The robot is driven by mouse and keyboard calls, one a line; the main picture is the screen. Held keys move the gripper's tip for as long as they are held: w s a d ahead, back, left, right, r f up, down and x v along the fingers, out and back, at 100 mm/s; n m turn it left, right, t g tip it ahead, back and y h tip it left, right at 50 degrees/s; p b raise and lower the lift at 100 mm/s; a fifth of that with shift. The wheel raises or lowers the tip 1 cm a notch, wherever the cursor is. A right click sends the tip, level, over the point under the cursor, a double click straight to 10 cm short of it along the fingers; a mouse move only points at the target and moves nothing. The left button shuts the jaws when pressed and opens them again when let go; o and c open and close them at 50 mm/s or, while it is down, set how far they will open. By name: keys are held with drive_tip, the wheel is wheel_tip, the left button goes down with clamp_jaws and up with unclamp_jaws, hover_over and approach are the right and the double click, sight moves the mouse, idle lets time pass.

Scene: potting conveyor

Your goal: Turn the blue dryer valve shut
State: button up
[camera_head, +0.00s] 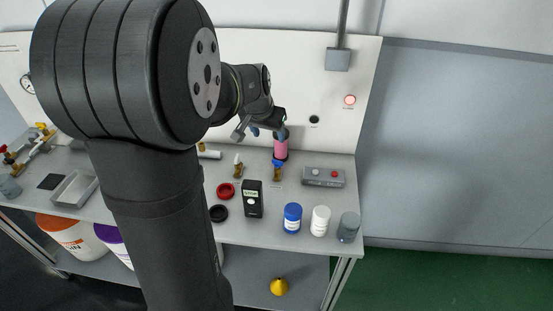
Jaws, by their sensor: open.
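The blue dryer valve (277,164) has a blue handle on a brass body and stands toward the back of the bench. Just above and behind it is the pink-filled dryer column (281,149). My gripper (262,131) is open, up and slightly left of the valve, in front of the upper part of the column. It looks apart from the valve handle. The column's top is partly hidden by my gripper. The handle is too small here to tell its exact angle.
A brass valve with a white handle (238,165) stands just left. A grey button box (323,177) is to the right. A black meter (252,199), red ring (225,191), and blue-lidded (292,218), white (320,221) and grey (348,227) jars stand nearer the front.

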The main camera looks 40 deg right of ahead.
sight(277, 161)
drive_tip(key=x, duration=1.7)
drive_tip(key=c, duration=1)
